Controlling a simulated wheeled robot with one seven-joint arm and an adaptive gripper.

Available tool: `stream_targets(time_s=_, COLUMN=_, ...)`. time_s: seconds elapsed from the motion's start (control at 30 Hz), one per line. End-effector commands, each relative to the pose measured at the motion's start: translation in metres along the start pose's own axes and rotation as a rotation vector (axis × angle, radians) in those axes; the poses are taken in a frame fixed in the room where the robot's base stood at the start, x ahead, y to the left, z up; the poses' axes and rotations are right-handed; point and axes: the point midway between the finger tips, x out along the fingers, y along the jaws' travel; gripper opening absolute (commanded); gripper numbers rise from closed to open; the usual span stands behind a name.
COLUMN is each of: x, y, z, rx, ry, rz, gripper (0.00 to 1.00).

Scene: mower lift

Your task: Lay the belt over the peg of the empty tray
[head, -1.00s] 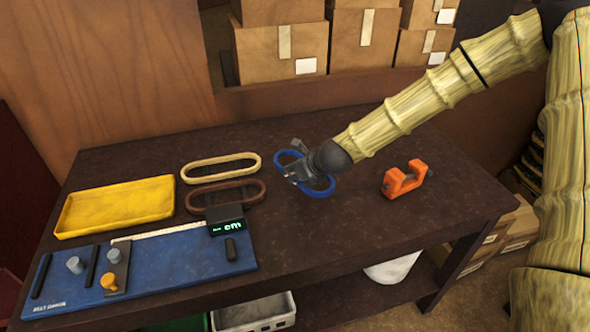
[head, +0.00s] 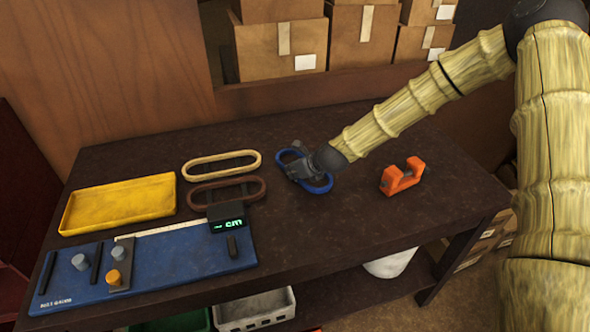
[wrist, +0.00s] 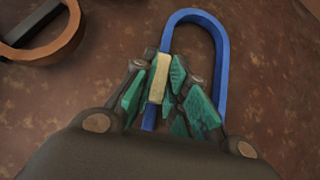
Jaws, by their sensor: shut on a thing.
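A blue belt (head: 321,188), a long closed loop, lies on or just above the dark table, right of the middle; I cannot tell if it is lifted. It also shows in the wrist view (wrist: 218,62).
A cream belt (head: 223,155) and a brown belt (head: 203,206) lie left of my gripper. A blue measuring board (head: 175,262) with pegs and a display (head: 227,223) is at the front left. An orange bracket (head: 401,177) stands to the right. The right front of the table is clear.

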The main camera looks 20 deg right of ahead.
Motion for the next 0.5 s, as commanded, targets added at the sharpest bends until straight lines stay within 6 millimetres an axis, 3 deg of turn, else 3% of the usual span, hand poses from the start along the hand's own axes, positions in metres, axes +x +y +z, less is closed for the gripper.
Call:
stream_targets(time_s=0.23, x=0.0023, y=0.0000, z=-0.0023, rx=0.000, ry=0.000, rz=0.000, gripper=0.00)
stream_targets(time_s=0.27, x=0.0021, y=0.0001, z=-0.0021, rx=0.000, ry=0.000, rz=0.000, gripper=0.17)
stream_targets(time_s=0.37, x=0.0015, y=0.0001, z=-0.0015, rx=0.000, ry=0.000, rz=0.000, gripper=0.35)
stream_targets(time_s=0.5, x=0.0015, y=0.0001, z=-0.0015, rx=0.000, ry=0.000, rz=0.000, gripper=0.36)
